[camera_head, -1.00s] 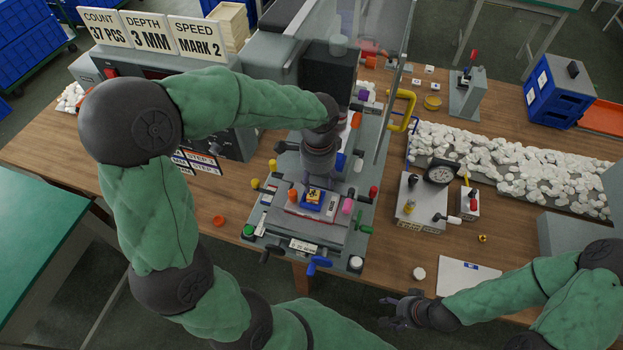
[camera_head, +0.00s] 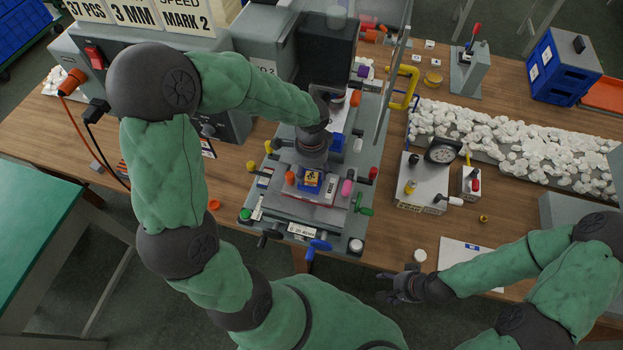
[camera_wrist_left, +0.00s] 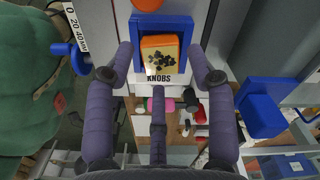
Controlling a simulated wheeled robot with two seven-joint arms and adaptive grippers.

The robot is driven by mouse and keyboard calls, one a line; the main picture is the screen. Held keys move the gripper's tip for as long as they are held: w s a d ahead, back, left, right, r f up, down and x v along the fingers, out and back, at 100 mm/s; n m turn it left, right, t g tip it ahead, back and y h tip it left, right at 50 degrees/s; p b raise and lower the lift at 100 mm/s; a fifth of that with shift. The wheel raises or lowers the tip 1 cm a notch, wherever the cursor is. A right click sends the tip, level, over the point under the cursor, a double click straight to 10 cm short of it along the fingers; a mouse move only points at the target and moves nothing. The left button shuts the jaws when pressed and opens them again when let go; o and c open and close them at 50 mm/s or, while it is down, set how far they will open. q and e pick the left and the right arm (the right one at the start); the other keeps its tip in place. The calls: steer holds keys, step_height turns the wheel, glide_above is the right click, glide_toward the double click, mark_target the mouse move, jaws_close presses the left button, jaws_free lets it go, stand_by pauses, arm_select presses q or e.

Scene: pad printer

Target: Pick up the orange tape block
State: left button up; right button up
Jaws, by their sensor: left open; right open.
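The orange tape block (camera_head: 312,179) sits in a blue square holder (camera_head: 326,190) on the middle of the pad printer. In the left wrist view the block (camera_wrist_left: 160,50) shows an orange body and a paler face with black specks, inside the blue holder (camera_wrist_left: 170,21); a KNOBS label is just below it. My left gripper (camera_head: 312,158) is just behind and above the block. In the left wrist view its open fingers (camera_wrist_left: 160,66) are spread on both sides of the holder, with nothing held. My right gripper (camera_head: 385,286) is open and empty near the table's front edge.
An orange knob (camera_head: 289,178) stands left of the holder, and a pink knob (camera_head: 347,187) right. A clear panel and yellow handle (camera_head: 404,86) are at the printer's right. A gauge box (camera_head: 424,182) and a tray of white pieces (camera_head: 520,150) lie further right.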

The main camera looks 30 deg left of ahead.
arm_select(q)
steer(key=shift+f, duration=0.9)
steer(key=c, duration=0.7)
steer(key=shift+c, duration=0.2)
